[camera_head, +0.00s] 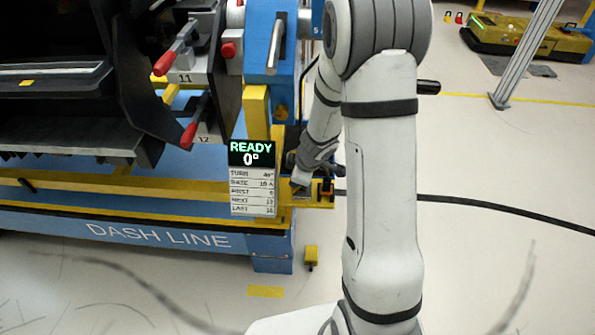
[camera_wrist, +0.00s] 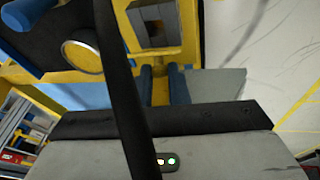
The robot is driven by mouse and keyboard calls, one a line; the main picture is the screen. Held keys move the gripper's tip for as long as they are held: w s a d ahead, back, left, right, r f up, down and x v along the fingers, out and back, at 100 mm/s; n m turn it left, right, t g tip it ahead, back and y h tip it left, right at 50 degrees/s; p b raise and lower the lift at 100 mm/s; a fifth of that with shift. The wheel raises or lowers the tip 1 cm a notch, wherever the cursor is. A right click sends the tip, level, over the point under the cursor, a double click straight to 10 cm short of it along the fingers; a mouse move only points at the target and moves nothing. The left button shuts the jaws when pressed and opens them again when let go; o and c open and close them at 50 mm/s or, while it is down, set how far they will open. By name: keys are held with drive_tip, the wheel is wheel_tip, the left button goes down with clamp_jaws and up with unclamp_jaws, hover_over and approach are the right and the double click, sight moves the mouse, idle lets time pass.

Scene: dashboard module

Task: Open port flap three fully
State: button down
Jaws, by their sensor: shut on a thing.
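My gripper shows in the wrist view (camera_wrist: 161,72) as two blue fingers, close together on either side of a narrow yellow piece (camera_wrist: 160,90). It is shut on that piece. In the head view my gripper is low beside the yellow rail, behind my own arm and right of the display, and its fingertips are hard to make out. A grey square frame with a dark recess (camera_wrist: 156,38) lies just beyond the fingers in the wrist view. No flap marked three can be made out in either view.
The display (camera_head: 251,153) reads READY 0°, with a printed card (camera_head: 252,192) below. Red-tipped levers by labels 11 and 12 (camera_head: 188,134) stick out at the upper left. The blue DASH LINE base (camera_head: 120,230) spans the left. A black cable (camera_head: 480,205) crosses open floor at right.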

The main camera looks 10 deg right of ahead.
drive_tip(key=shift+w+a+r+p, duration=0.1)
drive_tip(key=shift+a+r+p, duration=0.2)
drive_tip(key=shift+p, duration=0.45)
drive_tip(key=shift+f+h, duration=0.2)
drive_tip(key=shift+h, duration=0.1)
drive_tip(key=c, duration=1.4)
unclamp_jaws()
drive_tip(key=p+v, duration=0.6)
drive_tip(key=v, duration=0.1)
drive_tip(key=shift+r, duration=0.4)
